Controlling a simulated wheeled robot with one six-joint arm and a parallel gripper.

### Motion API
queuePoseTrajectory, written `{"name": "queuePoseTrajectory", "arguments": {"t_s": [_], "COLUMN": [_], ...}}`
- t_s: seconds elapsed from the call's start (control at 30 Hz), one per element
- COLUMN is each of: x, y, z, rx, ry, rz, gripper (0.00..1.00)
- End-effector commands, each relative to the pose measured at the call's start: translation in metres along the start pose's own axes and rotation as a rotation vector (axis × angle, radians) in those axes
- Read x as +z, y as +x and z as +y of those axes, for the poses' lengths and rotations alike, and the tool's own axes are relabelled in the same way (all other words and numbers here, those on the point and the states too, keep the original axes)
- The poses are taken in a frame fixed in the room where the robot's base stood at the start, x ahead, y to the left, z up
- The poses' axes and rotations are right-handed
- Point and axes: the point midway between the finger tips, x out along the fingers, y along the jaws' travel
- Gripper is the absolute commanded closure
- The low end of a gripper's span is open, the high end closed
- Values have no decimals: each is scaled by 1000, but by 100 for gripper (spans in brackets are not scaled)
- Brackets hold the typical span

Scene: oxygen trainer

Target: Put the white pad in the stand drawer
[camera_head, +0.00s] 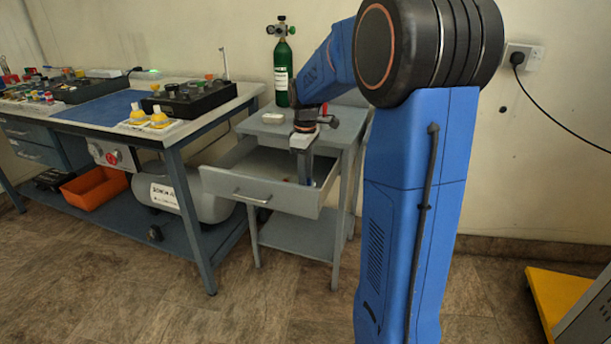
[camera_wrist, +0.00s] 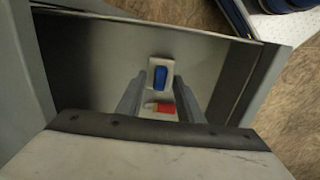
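The stand drawer (camera_head: 236,183) is pulled open, and its inside fills much of the wrist view (camera_wrist: 105,48). My gripper (camera_head: 305,182) points down into it. In the wrist view, my gripper's two fingers (camera_wrist: 161,76) stand apart. A small whitish piece with a blue block (camera_wrist: 160,76) shows right between the fingertips. I cannot tell whether they touch it or it lies on the drawer floor. A red piece with a pale end (camera_wrist: 163,107) shows nearer, between the fingers. A small white pad-like block (camera_head: 273,118) lies on the stand top, apart from my gripper.
The stand top (camera_head: 338,124) is mostly bare. A green cylinder (camera_head: 282,74) stands behind it. A workbench (camera_head: 190,128) with trainer boxes is at the left, with an orange bin (camera_head: 94,187) and a grey tank below. The floor before the drawer is clear.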

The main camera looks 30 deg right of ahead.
Motion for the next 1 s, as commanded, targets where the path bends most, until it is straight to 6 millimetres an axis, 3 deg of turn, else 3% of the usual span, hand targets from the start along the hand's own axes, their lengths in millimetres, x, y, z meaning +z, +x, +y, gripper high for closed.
{"name": "queuePoseTrajectory", "arguments": {"t_s": [0.4, 0.6, 0.87, 1.0], "x": [0, 0, 0, 2], "y": [-75, -103, -116, -118], "z": [0, 0, 0, -11], "rx": [3, 2, 1, 10], "ry": [0, 0, 0, 16], "rz": [2, 2, 1, 7], "gripper": [66, 66, 66, 66]}}
